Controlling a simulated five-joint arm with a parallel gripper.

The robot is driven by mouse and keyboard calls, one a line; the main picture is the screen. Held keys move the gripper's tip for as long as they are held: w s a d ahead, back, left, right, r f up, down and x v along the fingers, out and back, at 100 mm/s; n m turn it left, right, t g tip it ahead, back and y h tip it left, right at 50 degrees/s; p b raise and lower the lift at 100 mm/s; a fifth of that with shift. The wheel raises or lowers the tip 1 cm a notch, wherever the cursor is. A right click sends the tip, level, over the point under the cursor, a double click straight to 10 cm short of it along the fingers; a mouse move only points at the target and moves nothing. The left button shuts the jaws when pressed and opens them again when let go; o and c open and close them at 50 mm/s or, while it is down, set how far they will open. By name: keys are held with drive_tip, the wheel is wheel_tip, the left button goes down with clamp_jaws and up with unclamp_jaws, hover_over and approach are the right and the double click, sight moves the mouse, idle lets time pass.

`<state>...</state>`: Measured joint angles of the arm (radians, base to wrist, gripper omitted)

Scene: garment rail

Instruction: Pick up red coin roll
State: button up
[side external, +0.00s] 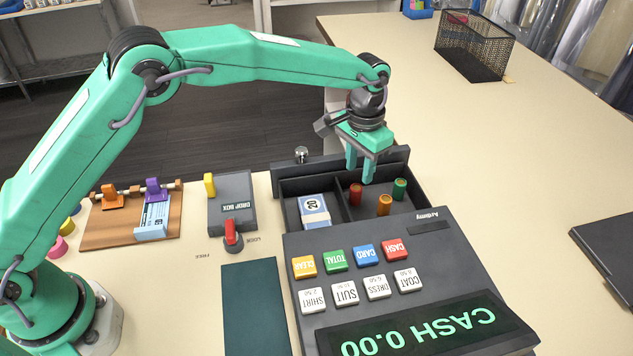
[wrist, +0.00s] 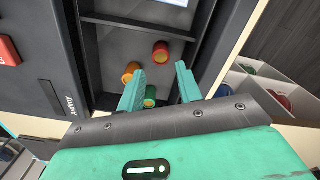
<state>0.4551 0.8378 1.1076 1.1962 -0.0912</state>
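The red coin roll (side external: 355,195) stands upright in the right compartment of the open cash drawer (side external: 291,185). An orange roll (side external: 384,206) and a green roll (side external: 399,189) stand in the same compartment. My gripper (side external: 360,175) is above the drawer, pointing down, its fingertips just above the red roll in the side view. In the wrist view my gripper (wrist: 161,71) is open and empty; the red roll (wrist: 161,51) shows beyond the gap between the fingertips. The orange roll (wrist: 130,73) is beside the left finger, and the green roll (wrist: 150,97) is partly hidden by it.
A banknote bundle (side external: 314,211) lies in the drawer's left compartment, past a divider. The cash register (side external: 400,280) stands in front of the drawer. A drop box (side external: 232,202) is to the left. A mesh basket (side external: 474,48) stands at the back right; the counter between is clear.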

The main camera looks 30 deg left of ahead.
sight(357, 187)
drive_tip(key=shift+f, duration=0.1)
drive_tip(key=shift+f, duration=1.25)
drive_tip(key=shift+f, duration=2.6)
drive_tip(key=shift+c, duration=0.2)
clamp_jaws()
